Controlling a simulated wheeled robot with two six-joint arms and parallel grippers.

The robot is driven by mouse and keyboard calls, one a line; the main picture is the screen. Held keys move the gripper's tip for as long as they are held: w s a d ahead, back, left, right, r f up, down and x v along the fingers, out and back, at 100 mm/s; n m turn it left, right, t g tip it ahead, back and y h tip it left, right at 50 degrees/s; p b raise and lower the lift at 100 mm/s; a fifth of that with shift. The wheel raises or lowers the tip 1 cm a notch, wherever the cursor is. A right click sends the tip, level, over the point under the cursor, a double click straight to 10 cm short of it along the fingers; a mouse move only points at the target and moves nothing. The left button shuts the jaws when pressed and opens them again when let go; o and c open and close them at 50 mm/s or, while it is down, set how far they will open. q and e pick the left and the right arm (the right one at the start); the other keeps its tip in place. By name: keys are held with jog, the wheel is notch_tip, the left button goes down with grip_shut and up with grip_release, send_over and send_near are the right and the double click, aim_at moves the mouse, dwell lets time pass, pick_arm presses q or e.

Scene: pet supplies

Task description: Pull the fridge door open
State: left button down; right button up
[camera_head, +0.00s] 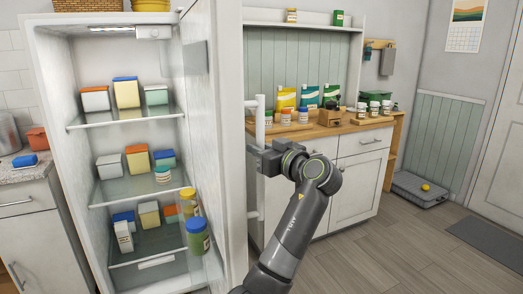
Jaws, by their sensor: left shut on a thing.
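The fridge (53,110) stands at the left with its inside showing and its lit shelves in view. Its door (211,150) is open, swung out to the right of the shelves, with its inner face turned toward them. A white vertical handle (260,112) runs along the door's outer side. My left gripper (262,158) is shut on the handle, around its middle. The fingertips are partly hidden by the gripper body and the handle. My right gripper is not in view.
Boxes and jars (196,232) fill the fridge shelves and door side. A wooden counter (325,131) with jars and bags stands behind the door. A grey scale (420,188) with a yellow ball lies on the floor at the right. Floor in front is clear.

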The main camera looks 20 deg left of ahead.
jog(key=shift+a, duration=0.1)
pick_arm(q)
jog(key=c, duration=1.3)
grip_release()
jog(key=shift+c, duration=0.2)
